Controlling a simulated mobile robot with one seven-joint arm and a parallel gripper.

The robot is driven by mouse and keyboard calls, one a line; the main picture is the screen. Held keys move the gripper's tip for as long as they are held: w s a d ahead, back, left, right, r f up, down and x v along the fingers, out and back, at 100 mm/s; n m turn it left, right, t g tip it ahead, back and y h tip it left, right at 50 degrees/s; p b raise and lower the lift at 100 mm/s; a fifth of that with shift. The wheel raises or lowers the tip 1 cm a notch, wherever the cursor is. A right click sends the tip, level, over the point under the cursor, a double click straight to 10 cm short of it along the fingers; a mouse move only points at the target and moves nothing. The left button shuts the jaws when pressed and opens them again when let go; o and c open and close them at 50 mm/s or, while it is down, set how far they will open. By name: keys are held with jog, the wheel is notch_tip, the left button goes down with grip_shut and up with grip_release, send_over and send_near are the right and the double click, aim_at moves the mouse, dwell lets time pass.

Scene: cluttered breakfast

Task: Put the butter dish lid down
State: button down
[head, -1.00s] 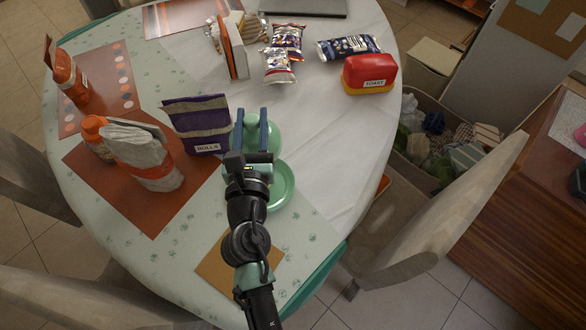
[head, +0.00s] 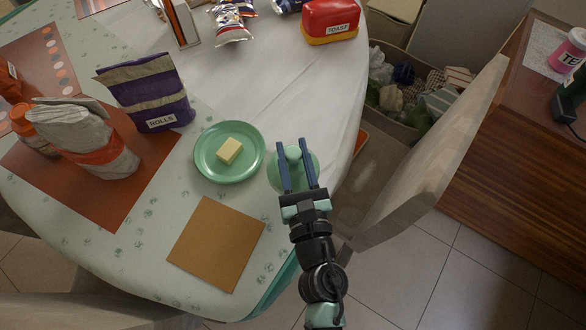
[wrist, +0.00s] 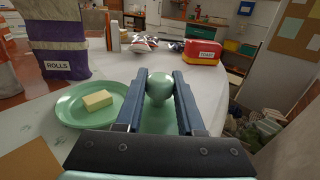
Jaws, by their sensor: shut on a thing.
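The green butter dish lid (head: 279,181) has a round knob, and my gripper (head: 294,150) is shut on that knob. In the wrist view the knob (wrist: 159,87) sits between the two blue fingers (wrist: 158,83). The lid is to the right of the green butter dish plate (head: 203,165), near the table's right edge. A block of butter (head: 230,150) lies uncovered on the plate; it also shows in the wrist view (wrist: 98,100). Whether the lid touches the table cannot be told, since its underside is hidden.
A brown square mat (head: 216,244) lies in front of the plate. A purple rolls bag (head: 150,92) stands at the left, and a red toast box (head: 330,20) at the back. White cloth (head: 270,80) behind the lid is clear. A chair (head: 430,160) stands close at the right.

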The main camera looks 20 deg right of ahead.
aim_at(293, 166)
jog(key=shift+f+b, duration=1.1)
jog(key=shift+f, duration=1.05)
jog(key=shift+f, duration=0.1)
jog(key=shift+f, duration=0.15)
jog(key=c, duration=0.5)
grip_release()
